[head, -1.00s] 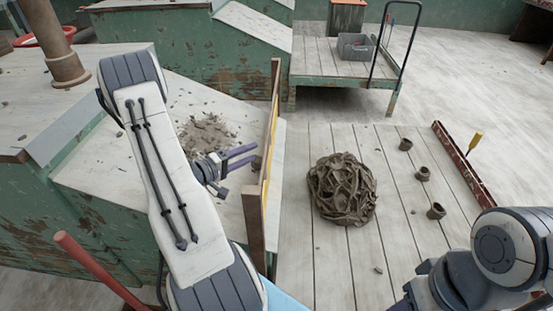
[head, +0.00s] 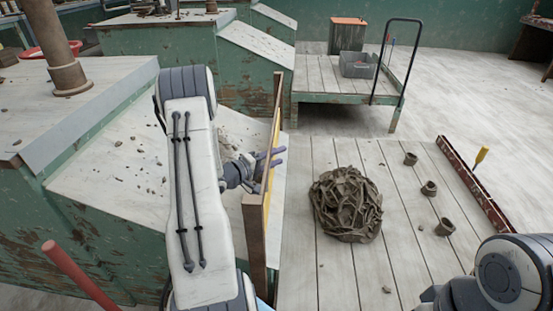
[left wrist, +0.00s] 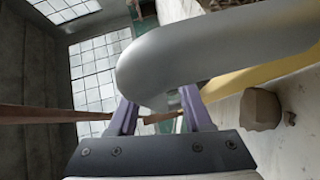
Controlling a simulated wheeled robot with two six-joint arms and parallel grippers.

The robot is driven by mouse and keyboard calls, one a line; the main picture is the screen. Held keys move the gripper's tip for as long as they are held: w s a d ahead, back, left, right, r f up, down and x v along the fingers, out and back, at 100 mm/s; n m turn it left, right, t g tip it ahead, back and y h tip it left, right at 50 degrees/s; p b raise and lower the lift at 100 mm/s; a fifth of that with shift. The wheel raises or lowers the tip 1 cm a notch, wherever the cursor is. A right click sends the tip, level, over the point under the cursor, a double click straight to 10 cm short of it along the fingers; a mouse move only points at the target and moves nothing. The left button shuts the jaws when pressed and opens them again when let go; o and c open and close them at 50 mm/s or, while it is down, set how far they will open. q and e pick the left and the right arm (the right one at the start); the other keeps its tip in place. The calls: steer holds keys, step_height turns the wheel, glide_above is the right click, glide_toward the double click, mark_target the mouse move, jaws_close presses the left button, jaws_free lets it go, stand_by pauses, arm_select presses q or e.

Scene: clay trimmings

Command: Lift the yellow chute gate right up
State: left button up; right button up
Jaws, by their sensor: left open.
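The yellow chute gate (head: 268,168) stands upright between two brown wooden posts at the lower end of the sloping chute (head: 100,185). My left gripper (head: 270,159) is at the gate's upper part, its fingers crossing in front of the yellow panel in the head view. In the left wrist view, the open fingers (left wrist: 160,112) are spread, with a thick grey rounded bar (left wrist: 210,50) close at their tips. Whether they touch it, I cannot tell. The yellow panel shows in the left wrist view (left wrist: 265,75) behind the bar. My right gripper is out of view.
A coiled clay heap (head: 346,205) lies on the planks right of the gate. A trolley (head: 320,77) stands behind. A red bar (head: 78,275) is at lower left.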

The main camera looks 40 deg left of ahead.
arm_select(q)
jaws_close()
stand_by(1.4)
